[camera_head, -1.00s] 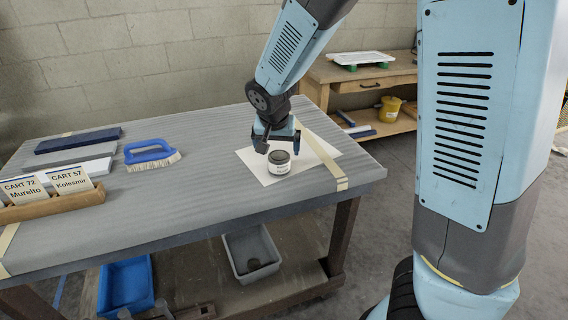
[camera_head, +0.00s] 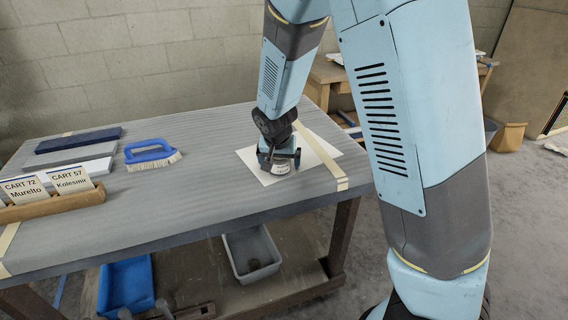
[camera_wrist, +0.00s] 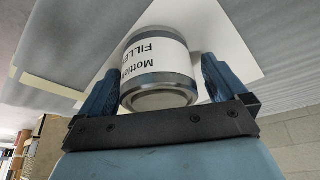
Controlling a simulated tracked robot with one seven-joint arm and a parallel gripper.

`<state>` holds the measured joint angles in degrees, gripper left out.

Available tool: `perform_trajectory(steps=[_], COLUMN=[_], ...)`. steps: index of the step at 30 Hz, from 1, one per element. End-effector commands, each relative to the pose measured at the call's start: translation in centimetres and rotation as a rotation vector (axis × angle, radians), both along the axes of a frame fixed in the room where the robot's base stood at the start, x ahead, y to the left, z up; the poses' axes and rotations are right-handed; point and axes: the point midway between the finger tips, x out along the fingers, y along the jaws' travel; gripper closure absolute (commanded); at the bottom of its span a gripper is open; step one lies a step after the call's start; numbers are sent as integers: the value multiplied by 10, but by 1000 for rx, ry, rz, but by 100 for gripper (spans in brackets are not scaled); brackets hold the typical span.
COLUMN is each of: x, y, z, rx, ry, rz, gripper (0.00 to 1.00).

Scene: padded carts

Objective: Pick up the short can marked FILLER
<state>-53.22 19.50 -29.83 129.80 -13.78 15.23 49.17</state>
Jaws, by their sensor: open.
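The short can (camera_wrist: 155,68) has a white label with "FILLE" readable and a metal rim. In the wrist view it lies between the two fingers of my gripper (camera_wrist: 158,90), with a visible gap at the right finger; contact on the left is unclear. In the head view the can (camera_head: 281,169) stands upright on a white sheet (camera_head: 258,170) on the padded cart (camera_head: 200,205). My gripper (camera_head: 279,160) is open around it from above and hides its top.
A blue-handled brush (camera_head: 150,155) lies left on the cart top. Flat strips and a wooden card holder (camera_head: 50,205) with two cards are farther left. Blue and grey bins (camera_head: 252,252) sit on the lower shelf. A wooden bench stands behind, right.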

Motion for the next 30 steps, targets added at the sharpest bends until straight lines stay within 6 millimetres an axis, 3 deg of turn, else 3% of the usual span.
perform_trajectory(steps=[8, 27, 30], x=[0, 1, 1], y=[0, 0, 0], z=[-1, -1, -1], rx=[0, 0, 1], ry=[0, 0, -1], rz=[0, 0, 0], gripper=[2, 63, 67])
